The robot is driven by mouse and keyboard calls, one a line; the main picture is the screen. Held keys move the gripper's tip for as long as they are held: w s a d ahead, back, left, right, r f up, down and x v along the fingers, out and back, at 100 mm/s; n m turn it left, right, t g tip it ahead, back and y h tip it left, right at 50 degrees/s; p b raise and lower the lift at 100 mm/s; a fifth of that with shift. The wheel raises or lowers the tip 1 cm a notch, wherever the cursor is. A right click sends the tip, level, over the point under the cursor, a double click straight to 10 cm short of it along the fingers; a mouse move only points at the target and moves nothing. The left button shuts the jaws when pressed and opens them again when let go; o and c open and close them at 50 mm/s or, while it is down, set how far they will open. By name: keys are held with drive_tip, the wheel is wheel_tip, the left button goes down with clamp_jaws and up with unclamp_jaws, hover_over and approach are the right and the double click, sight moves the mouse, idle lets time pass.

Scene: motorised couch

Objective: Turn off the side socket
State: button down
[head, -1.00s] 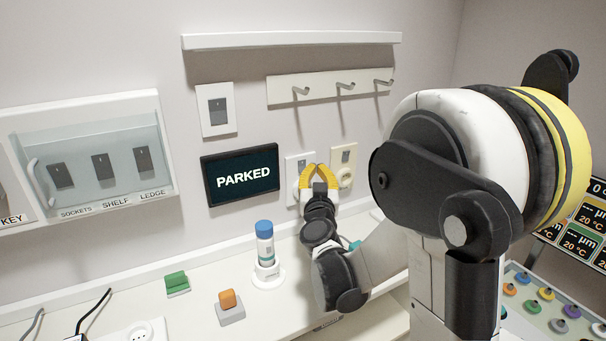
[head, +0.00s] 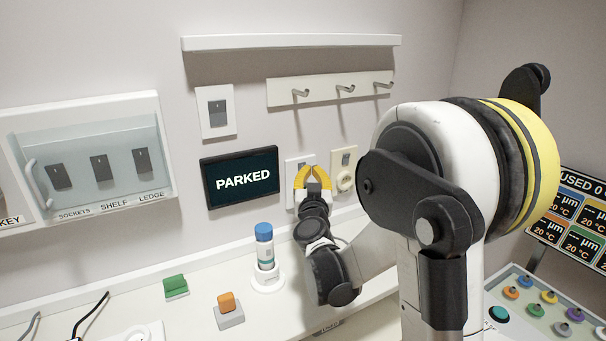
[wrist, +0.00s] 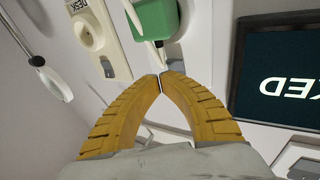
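My gripper (head: 312,171) is at the white wall plate (head: 293,165) right of the PARKED screen and covers much of it. In the wrist view the two yellow fingers of my gripper (wrist: 160,77) come together at their tips, with nothing clearly held. A green plug-like block (wrist: 154,18) is just beyond the tips. A small dark rocker (wrist: 106,67) shows on the beige plate, which has a round socket and a DESK label (wrist: 91,30). That beige plate (head: 344,160) is right of my gripper in the head view. Contact with the white plate cannot be told.
The PARKED screen (head: 240,178) is close left of my gripper. A wall switch (head: 216,112) is above it. Hooks (head: 345,88) and a shelf (head: 290,41) are higher. A clear-covered switch box (head: 95,155) is at left. A blue-capped bottle (head: 264,246) stands on the ledge below.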

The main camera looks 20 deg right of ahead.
drive_tip(key=shift+w, duration=0.1)
idle(0.7)
drive_tip(key=shift+w+f, duration=0.15)
drive_tip(key=shift+w, duration=0.2)
drive_tip(key=shift+w+f+b, duration=0.1)
drive_tip(key=shift+w+b, duration=0.2)
idle(0.6)
drive_tip(key=shift+s, duration=0.1)
drive_tip(key=shift+s+r, duration=0.25)
drive_tip(key=shift+s, duration=0.4)
drive_tip(key=s, duration=0.1)
drive_tip(key=s+r+p, duration=0.1)
drive_tip(key=s, duration=0.2)
drive_tip(key=shift+s+d+r, duration=0.1)
drive_tip(key=shift+s+r, duration=0.2)
drive_tip(key=shift+s, duration=0.05)
idle(0.4)
